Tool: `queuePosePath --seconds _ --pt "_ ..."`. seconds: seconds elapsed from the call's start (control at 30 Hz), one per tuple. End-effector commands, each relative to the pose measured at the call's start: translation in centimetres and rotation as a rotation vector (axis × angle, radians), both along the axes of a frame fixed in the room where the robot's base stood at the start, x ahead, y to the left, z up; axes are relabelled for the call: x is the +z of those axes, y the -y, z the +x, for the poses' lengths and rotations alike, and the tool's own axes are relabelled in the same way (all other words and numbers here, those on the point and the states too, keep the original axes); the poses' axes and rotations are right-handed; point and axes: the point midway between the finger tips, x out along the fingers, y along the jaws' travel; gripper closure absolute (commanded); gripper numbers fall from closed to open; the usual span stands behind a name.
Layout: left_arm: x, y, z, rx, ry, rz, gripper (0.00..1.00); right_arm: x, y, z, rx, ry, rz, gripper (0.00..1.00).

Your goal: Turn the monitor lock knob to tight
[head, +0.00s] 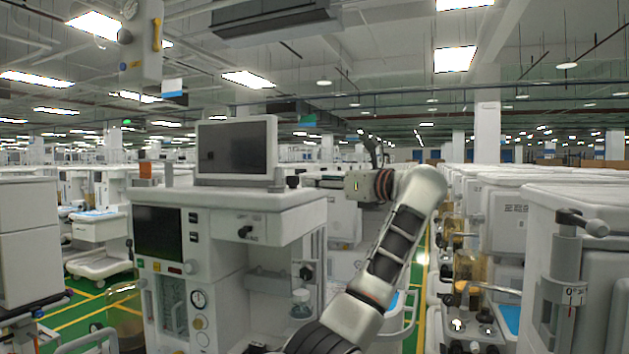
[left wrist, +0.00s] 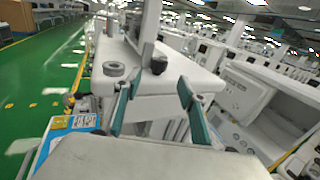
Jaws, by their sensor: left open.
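The monitor (head: 237,151) stands on top of a white anaesthesia cart (head: 285,204). A small dark knob (head: 293,181), which looks like the monitor lock knob, sits on the cart top just right of the screen. It also shows in the left wrist view (left wrist: 159,65), upright beside the monitor's edge. My left gripper (head: 318,182) is level with the knob on its right side. In the left wrist view its teal fingers (left wrist: 160,77) are spread and empty, with the knob just beyond the gap between the tips. I cannot tell the knob's lock setting. My right gripper is out of view.
A grey ring-shaped piece (left wrist: 114,69) lies on the cart top left of the knob in the wrist view. A black knob (head: 245,231) sticks out of the cart's front. More white carts (head: 506,215) stand to the right, across a green aisle.

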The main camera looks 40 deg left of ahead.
Motion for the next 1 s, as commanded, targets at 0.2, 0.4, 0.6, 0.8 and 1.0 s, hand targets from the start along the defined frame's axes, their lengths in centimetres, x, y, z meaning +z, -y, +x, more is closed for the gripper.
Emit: queuePosePath --seconds 0.2,0.4,0.6,0.8,1.0 --pt "0.1 -1.9 0.1 0.004 0.001 0.001 0.59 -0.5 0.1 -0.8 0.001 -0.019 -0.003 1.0" --pt "0.2 -5.0 0.4 0.004 -0.001 0.002 0.59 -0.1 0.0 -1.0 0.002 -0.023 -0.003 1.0" --pt "0.1 -7.2 0.6 0.002 -0.001 0.002 0.59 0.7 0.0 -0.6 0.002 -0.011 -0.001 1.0" --pt "0.0 -7.8 0.7 0.001 -0.001 0.001 0.59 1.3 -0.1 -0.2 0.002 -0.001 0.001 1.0" --pt "0.0 -7.8 0.7 0.001 -0.001 0.001 0.64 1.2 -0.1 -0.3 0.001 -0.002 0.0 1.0"
